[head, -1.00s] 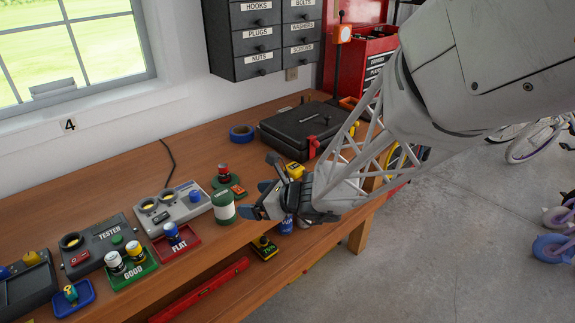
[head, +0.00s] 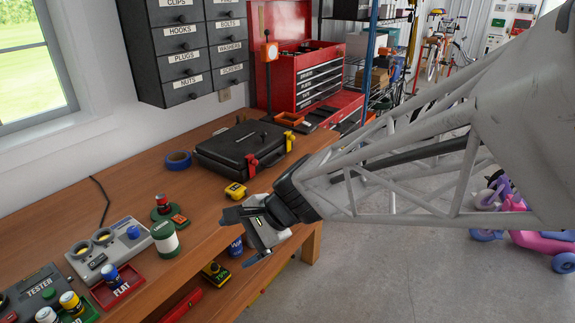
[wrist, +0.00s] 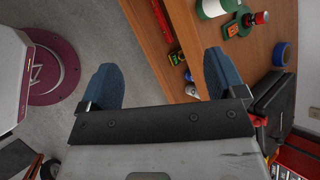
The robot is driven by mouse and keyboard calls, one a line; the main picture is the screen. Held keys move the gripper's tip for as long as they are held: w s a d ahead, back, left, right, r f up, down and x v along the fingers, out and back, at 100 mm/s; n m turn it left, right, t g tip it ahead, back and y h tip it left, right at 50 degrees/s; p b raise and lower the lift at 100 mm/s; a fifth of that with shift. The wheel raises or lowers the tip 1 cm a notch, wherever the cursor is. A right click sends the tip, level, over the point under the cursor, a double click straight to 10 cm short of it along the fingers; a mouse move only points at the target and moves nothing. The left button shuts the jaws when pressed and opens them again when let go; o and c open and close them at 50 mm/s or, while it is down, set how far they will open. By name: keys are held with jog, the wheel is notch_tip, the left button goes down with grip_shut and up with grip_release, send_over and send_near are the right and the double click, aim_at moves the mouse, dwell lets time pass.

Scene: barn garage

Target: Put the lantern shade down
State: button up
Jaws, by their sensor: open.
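The lantern shade, a white cylinder with green ends (head: 164,237), stands upright on the wooden bench near its front edge. The green lantern base (head: 168,214), with a red-topped part and an orange-red block, sits just behind it. My gripper (head: 243,238) is open and empty, to the right of the shade and clear of it, out at the bench's front edge. In the wrist view the blue fingers (wrist: 160,75) are spread wide with nothing between them. The shade (wrist: 212,8) is partly cut off at the top of that view, beside the base (wrist: 237,24).
A grey two-holed device (head: 108,248) and a red FLAT tray (head: 118,290) lie left of the shade. Blue tape (head: 178,160), a yellow tape measure (head: 235,191) and a black case (head: 240,145) lie behind. A lower shelf holds a yellow tool (head: 215,273).

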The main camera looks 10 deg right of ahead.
jog(key=s+d+r+n+h, duration=0.2)
jog(key=s+d+n+h, duration=0.2)
jog(key=d, duration=0.5)
jog(key=s+d+r+n+t+h, duration=0.1)
jog(key=s+d+n+h, duration=0.4)
jog(key=d, duration=0.5)
jog(key=s+r+n, duration=0.1)
jog(key=s, duration=0.1)
jog(key=shift+s+r, duration=0.2)
jog(key=shift+s, duration=0.15)
